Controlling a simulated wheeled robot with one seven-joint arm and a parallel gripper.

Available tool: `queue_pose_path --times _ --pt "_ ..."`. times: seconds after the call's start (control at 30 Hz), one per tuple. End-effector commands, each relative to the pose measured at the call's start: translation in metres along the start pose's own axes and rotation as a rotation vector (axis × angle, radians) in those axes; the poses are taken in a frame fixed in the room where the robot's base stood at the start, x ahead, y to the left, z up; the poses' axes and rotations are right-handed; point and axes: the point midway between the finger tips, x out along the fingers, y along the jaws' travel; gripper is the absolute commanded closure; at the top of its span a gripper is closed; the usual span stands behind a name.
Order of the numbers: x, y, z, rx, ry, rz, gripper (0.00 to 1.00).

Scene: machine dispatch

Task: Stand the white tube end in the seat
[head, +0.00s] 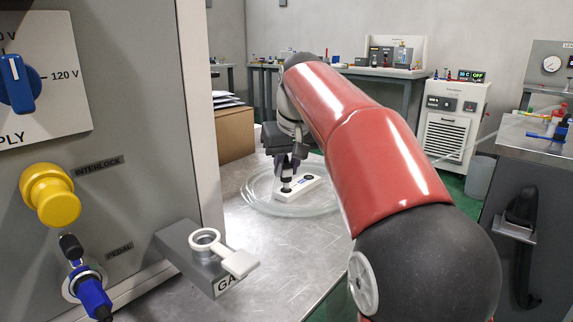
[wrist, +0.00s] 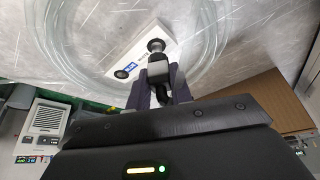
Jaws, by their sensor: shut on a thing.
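My gripper (head: 287,170) points down over the bench, its fingers (wrist: 159,86) closed on a short pale tube end (wrist: 157,68) with a dark collar at its tip. The tip is at one end of a white block (head: 299,189), over or in a round spot there; I cannot tell if it is inserted. The block (wrist: 138,50) has a blue label and another dark round spot at its other end. Which one is the seat is not marked clearly.
Clear tubing (head: 257,203) lies coiled on the metal bench around the white block. The grey panel with a yellow interlock knob (head: 50,195) and blue pedal plug (head: 92,294) rises at left. A cardboard box (head: 235,135) stands behind. The front bench (head: 275,260) is bare.

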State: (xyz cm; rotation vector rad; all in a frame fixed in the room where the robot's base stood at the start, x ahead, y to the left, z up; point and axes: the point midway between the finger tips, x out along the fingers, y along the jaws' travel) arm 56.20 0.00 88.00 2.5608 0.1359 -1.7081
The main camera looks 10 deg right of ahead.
Motion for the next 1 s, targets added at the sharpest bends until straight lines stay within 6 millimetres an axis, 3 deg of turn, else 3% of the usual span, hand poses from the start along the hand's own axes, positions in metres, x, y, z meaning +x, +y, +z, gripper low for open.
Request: queue_pose_path --times 1.0 --pt "0.018 0.000 0.008 0.000 -0.001 0.000 1.00"
